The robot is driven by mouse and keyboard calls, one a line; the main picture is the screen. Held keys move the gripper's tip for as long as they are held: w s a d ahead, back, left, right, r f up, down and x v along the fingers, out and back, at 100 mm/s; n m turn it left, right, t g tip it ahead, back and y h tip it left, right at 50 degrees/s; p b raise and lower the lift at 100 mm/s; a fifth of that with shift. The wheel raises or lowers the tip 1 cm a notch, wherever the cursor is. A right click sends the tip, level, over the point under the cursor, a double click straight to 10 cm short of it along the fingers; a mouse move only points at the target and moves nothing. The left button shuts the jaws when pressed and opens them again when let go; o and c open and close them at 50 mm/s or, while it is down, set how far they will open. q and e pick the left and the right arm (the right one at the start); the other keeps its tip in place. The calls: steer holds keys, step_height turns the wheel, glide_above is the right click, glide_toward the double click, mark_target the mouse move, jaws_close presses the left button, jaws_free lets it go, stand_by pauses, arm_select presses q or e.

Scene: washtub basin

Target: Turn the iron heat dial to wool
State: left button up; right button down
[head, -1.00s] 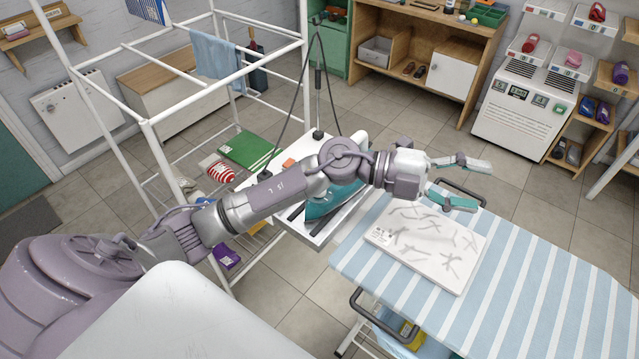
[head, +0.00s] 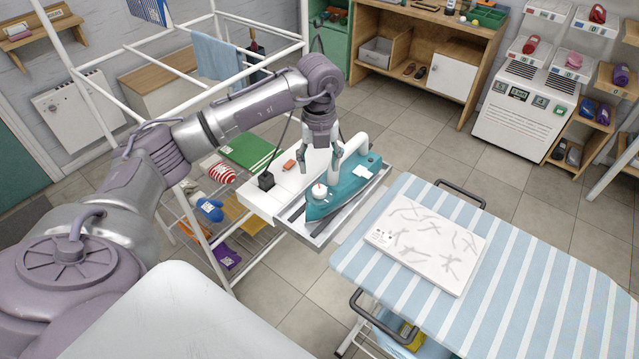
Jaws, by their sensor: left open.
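A teal and white iron (head: 343,193) rests on a white stand (head: 273,204) beside the ironing board. Its round white dial (head: 319,191) with a small red mark sits on top, towards the lower left end of the iron. The dial's lettering is too small to read. My left gripper (head: 321,159) points down just above the iron, with its fingers apart and nothing between them. It is a little above and behind the dial in the picture. Whether a fingertip touches the iron I cannot tell. My right gripper does not show.
The blue-striped ironing board (head: 540,290) carries a white patterned slab (head: 428,243). A small orange block (head: 289,165) and a black plug-like piece (head: 265,181) lie on the stand. A white-framed rack (head: 150,125) with several items stands behind to the left.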

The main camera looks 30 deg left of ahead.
mark_target(320, 189)
arm_select(q)
step_height(320, 189, down, 8)
steer(key=shift+r+p, duration=0.1)
steer(key=shift+p, duration=0.25)
steer(key=shift+c, duration=0.3)
steer(key=c, duration=1.1)
